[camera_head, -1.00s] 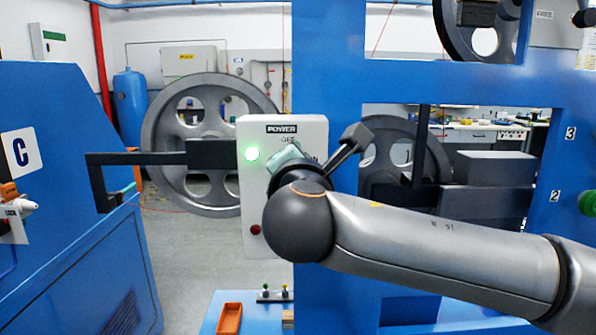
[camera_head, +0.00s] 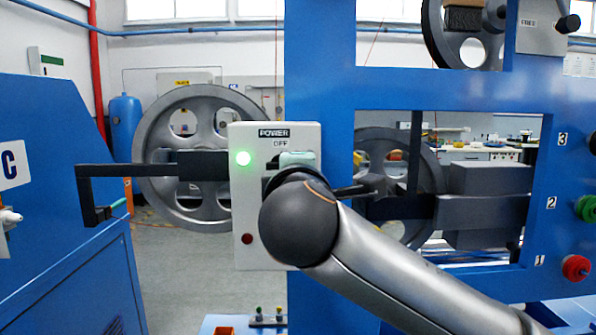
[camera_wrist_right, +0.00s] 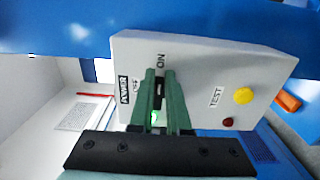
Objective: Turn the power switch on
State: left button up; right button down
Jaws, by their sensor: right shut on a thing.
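The light grey power box (camera_head: 306,225) stands in the middle of the head view, with the labels POWER and OFF at its top and a lit green lamp (camera_head: 243,158). My right arm covers the switch there, and only a pale green part of the right gripper (camera_head: 297,157) shows. In the right wrist view the box (camera_wrist_right: 205,70) looks turned on its side. The two green fingers of my right gripper (camera_wrist_right: 161,78) are closed around the dark power switch (camera_wrist_right: 159,90), between the OFF and ON labels. The switch's exact angle is hard to tell. My left gripper is out of view.
A yellow button (camera_wrist_right: 243,96) and a red button (camera_wrist_right: 228,122) sit near the TEST label. A blue machine frame (camera_head: 320,70) stands behind the box. A black bracket (camera_head: 130,170) and a large grey wheel (camera_head: 150,125) are on the left.

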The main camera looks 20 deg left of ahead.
jog(key=shift+s+a+f, duration=0.1)
jog(key=shift+s+a, duration=0.15)
jog(key=shift+a, duration=0.1)
jog(key=c, duration=0.9)
grip_release()
jog(key=shift+a, duration=0.15)
jog(key=shift+d, duration=0.2)
jog(key=b+v, duration=0.1)
jog(key=v, duration=1.1)
jog(key=shift+s, duration=0.2)
